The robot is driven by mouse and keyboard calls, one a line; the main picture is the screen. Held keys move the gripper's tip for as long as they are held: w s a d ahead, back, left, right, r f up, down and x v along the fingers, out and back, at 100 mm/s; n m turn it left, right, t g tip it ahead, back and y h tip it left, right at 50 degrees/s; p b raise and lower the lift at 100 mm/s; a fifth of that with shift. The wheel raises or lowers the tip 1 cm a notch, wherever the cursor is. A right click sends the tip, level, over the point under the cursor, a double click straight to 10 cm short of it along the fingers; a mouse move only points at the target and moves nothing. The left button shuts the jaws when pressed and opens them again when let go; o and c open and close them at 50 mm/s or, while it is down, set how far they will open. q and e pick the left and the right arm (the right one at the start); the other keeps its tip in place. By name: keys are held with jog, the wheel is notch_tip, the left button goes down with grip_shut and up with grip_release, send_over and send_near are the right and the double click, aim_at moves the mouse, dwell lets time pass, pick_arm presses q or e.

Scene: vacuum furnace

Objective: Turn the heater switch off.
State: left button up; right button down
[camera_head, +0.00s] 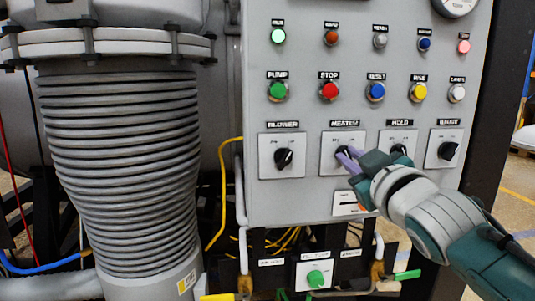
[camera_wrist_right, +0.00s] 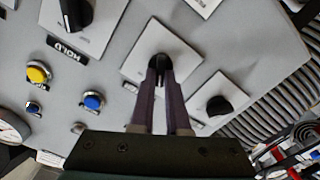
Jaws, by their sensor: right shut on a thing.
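The heater switch is a black rotary knob on a white square plate (camera_head: 330,160), under a HEATER label on the grey control panel. My right gripper (camera_head: 346,158) reaches it from the lower right, with its purple fingers at the knob. In the right wrist view the gripper (camera_wrist_right: 160,80) is shut on the black heater knob (camera_wrist_right: 159,61), one finger on each side. The fingers partly cover the knob and the plate, so I cannot read its pointer position. My left gripper is not in view.
The blower knob (camera_head: 283,158) is to the left, the hold knob (camera_head: 399,150) and another knob (camera_head: 447,151) to the right. Several buttons, including red STOP (camera_head: 329,90), are above. A green knob (camera_head: 316,279) sits below the panel. A ribbed bellows (camera_head: 120,160) stands left.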

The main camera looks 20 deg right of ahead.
dwell(0.3)
jog(key=c, duration=0.9)
grip_release()
jog(key=p+v, duration=0.1)
jog(key=v, duration=0.9)
jog(key=shift+w, duration=0.1)
